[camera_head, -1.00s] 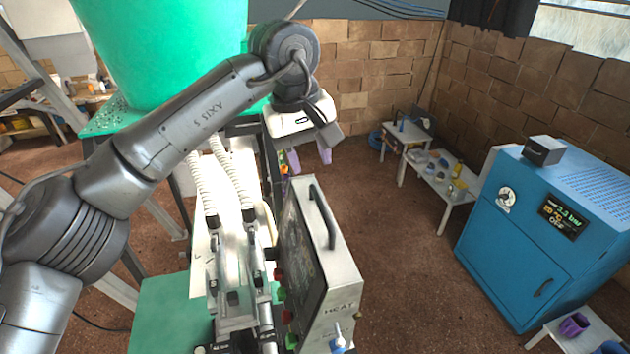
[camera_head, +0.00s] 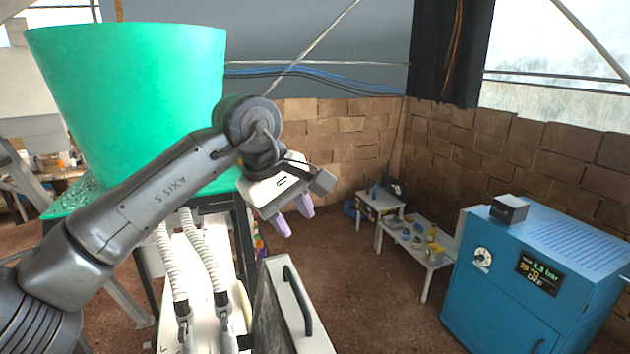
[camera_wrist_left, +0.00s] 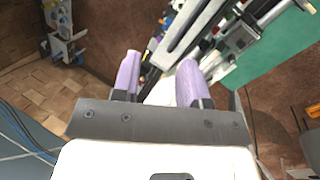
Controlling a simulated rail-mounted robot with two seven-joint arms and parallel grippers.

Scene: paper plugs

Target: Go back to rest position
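My left gripper (camera_head: 293,216) is raised in the middle of the head view, its two purple fingers pointing down to the right. In the left wrist view its fingers (camera_wrist_left: 158,82) stand apart, with nothing between them. The gripper is open and empty. It appears above and behind the machine with the black handle (camera_head: 297,302), in front of the brick wall. My right gripper is not in either view.
A green hopper (camera_head: 130,90) stands at the left behind my arm. White corrugated hoses (camera_head: 206,262) run down beside the machine. A blue compressor cabinet (camera_head: 500,290) stands at the right. Low white tables (camera_head: 425,262) hold small items. Brown floor between is clear.

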